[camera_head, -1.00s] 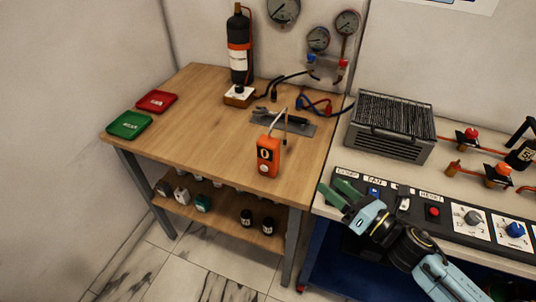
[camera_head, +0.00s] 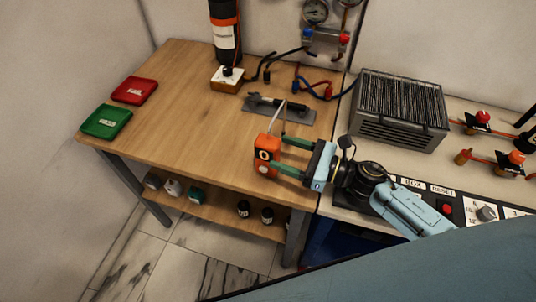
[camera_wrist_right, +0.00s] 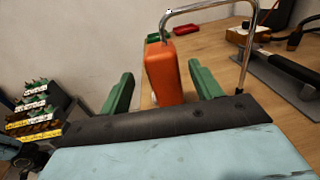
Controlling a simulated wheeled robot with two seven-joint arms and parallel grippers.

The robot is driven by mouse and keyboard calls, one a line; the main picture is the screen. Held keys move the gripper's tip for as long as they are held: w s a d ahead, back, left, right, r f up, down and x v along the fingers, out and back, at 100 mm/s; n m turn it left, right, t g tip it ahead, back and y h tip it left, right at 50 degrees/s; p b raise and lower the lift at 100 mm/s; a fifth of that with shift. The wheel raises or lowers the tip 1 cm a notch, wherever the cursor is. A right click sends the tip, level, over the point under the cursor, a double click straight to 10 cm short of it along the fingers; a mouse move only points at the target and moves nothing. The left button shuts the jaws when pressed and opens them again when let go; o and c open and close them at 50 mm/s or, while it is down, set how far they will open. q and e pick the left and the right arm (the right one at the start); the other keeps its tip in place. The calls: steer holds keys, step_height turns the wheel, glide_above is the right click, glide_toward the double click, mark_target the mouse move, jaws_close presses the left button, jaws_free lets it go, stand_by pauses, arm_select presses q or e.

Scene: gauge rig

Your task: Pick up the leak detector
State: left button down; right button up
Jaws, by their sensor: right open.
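My right gripper (camera_head: 284,157) is open, with green fingers pointing left at the detector. In the right wrist view, the orange body (camera_wrist_right: 163,72) is ahead, between and slightly beyond the spread fingers (camera_wrist_right: 160,90); I cannot tell whether they touch it. The metal probe arches up and to the right there. My left gripper is not in view.
A grey plate with a dark-handled tool (camera_head: 280,107) lies behind the detector. Red (camera_head: 135,91) and green (camera_head: 106,122) trays sit at the left. A black cylinder (camera_head: 225,38) stands at the back. A grey finned box (camera_head: 399,110) is on the right bench. The table's middle is clear.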

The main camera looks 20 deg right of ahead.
mark_target(279, 150)
steer(key=shift+p+x, duration=0.3)
steer(key=shift+x, duration=0.65)
steer(key=x, duration=0.2)
steer(key=shift+w+a, duration=0.1)
steer(key=shift+w, duration=0.25)
steer(key=shift+w+a+f+p, duration=0.1)
steer(key=shift+w+a+p, duration=0.1)
steer(key=shift+a+p, duration=0.1)
steer(key=c, duration=1.2)
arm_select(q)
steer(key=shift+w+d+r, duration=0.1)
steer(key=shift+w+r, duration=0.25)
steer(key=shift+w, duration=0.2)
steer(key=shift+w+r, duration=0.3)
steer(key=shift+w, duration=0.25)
arm_select(e)
jaws_close()
